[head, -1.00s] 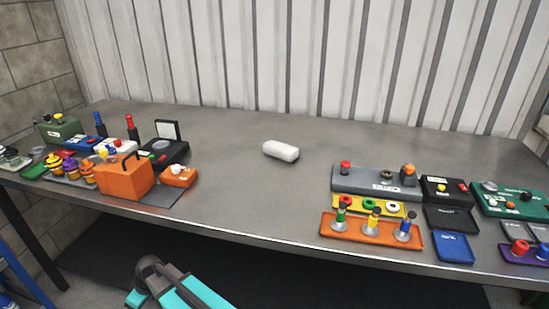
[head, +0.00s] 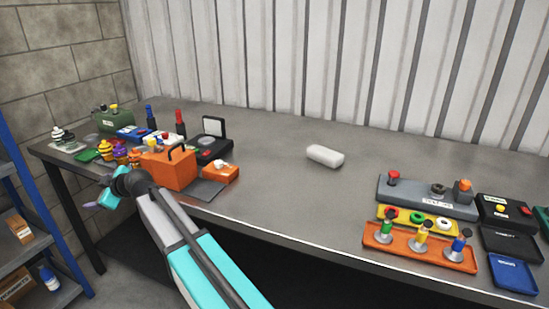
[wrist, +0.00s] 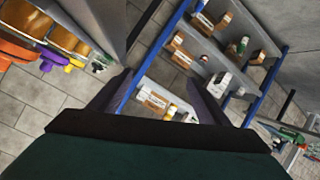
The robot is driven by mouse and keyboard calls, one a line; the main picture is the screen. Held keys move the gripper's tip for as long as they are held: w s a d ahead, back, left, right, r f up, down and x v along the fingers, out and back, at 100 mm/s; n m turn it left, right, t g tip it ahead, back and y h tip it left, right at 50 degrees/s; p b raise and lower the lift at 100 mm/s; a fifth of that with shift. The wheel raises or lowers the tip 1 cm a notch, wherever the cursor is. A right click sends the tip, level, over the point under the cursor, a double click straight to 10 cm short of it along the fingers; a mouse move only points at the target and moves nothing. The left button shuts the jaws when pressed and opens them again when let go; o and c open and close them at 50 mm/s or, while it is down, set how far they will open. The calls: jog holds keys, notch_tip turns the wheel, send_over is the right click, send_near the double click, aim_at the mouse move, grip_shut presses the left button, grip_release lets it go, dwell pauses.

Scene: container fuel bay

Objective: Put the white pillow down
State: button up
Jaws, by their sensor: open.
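The white pillow (head: 325,156) lies alone on the bare middle of the grey table (head: 275,185), apart from the other items. My gripper (head: 106,191) is off the table's left front edge, far to the left of the pillow. In the wrist view its two dark fingers (wrist: 160,95) stand wide apart with nothing held between them. The pillow does not show in the wrist view.
An orange box (head: 168,169) and several small devices crowd the table's left end. An orange tray (head: 418,246) and a grey panel (head: 425,198) stand at the right. A blue-framed shelf (head: 30,225) is at far left, also in the wrist view (wrist: 205,60).

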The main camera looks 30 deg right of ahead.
notch_tip(320, 180, up, 20)
jog(key=w+d+r+n+t+y+b, duration=0.1)
jog(key=w+n+t+y, duration=0.1)
jog(key=w+t, duration=0.1)
jog(key=d+r+t+h+p, duration=0.15)
jog(key=d+r, duration=0.35)
jog(key=d, duration=0.5)
jog(key=s+d+f+m+g+h+p, duration=0.1)
jog(key=s+d+f+m+p, duration=0.15)
jog(key=d, duration=1.05)
jog(key=s+d+f+m+g+h+p, duration=0.1)
jog(key=s+d+f+h, duration=0.15)
jog(key=d, duration=1.05)
jog(key=s+d+f+m+g+h+p, duration=0.1)
jog(key=s+d+f+m+p, duration=0.15)
jog(key=d, duration=1.05)
jog(key=s+d+f+m+g+p, duration=0.1)
jog(key=s+d+f+m+p, duration=0.2)
jog(key=s+d, duration=1)
jog(key=s+d+f+m+g+h+p, duration=0.1)
jog(key=s+d+f+m+g+p, duration=0.1)
jog(key=s+d, duration=1.2)
jog(key=shift+s+d+f+m+h+p, duration=0.3)
jog(key=shift+s+f+m+p, duration=0.3)
jog(key=shift+s, duration=0.4)
